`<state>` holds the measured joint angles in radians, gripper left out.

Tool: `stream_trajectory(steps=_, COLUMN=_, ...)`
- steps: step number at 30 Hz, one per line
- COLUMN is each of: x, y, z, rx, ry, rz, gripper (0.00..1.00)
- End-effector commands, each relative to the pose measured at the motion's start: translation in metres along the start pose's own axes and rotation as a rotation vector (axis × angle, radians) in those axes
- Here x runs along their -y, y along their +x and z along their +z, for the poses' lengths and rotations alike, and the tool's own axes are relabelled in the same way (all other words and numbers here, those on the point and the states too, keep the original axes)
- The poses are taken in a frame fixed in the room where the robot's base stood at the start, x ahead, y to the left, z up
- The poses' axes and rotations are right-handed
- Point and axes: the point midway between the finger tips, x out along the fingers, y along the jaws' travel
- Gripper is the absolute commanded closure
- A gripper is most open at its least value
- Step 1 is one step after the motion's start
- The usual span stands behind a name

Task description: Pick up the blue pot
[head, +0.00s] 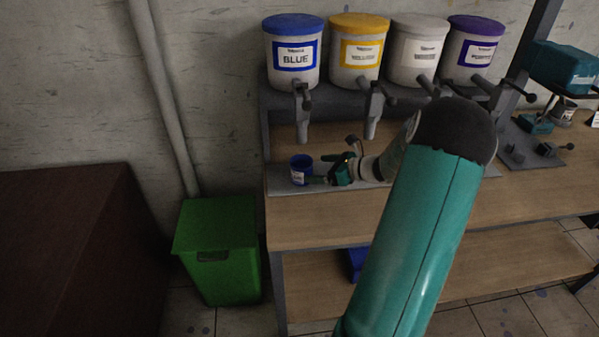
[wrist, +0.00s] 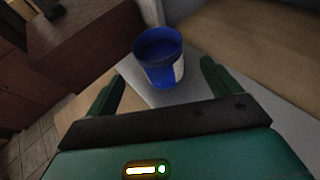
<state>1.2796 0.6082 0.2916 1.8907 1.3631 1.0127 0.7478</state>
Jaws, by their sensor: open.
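A small blue pot (head: 301,169) with a white label stands upright on a grey tray on the wooden table, below the spout of the BLUE dispenser. In the wrist view the pot (wrist: 160,60) is ahead of my gripper (wrist: 163,85), centred between its two green fingers and a little beyond their tips. My gripper also shows in the head view (head: 322,170), just right of the pot. It is open, with nothing between the fingers. Whether a fingertip touches the pot cannot be told.
The BLUE dispenser (head: 293,58) and several other dispensers stand on a raised shelf behind, with spouts hanging over the tray (head: 277,183). A green bin (head: 217,247) stands on the floor left of the table. Teal equipment (head: 562,68) is at the right.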

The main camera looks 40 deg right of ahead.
Motion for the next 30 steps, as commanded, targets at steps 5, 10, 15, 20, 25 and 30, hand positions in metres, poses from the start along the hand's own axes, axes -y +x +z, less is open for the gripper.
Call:
stream_trajectory(steps=5, x=0.000, y=0.024, z=0.000, rx=-0.001, ry=-0.001, rz=0.001, gripper=0.11)
stream_trajectory(steps=10, x=0.000, y=0.036, z=0.001, rx=0.000, ry=-0.001, rz=0.003, gripper=0.11)
stream_trajectory(steps=15, x=-0.001, y=0.062, z=0.000, rx=0.000, ry=0.000, rz=0.005, gripper=0.11)
stream_trajectory(steps=20, x=-0.001, y=0.080, z=0.000, rx=-0.001, ry=-0.002, rz=0.004, gripper=0.11)
stream_trajectory(steps=25, x=0.000, y=0.081, z=0.001, rx=-0.001, ry=-0.002, rz=0.003, gripper=0.11)
stream_trajectory(steps=30, x=0.000, y=0.081, z=0.001, rx=-0.001, ry=-0.003, rz=0.003, gripper=0.34)
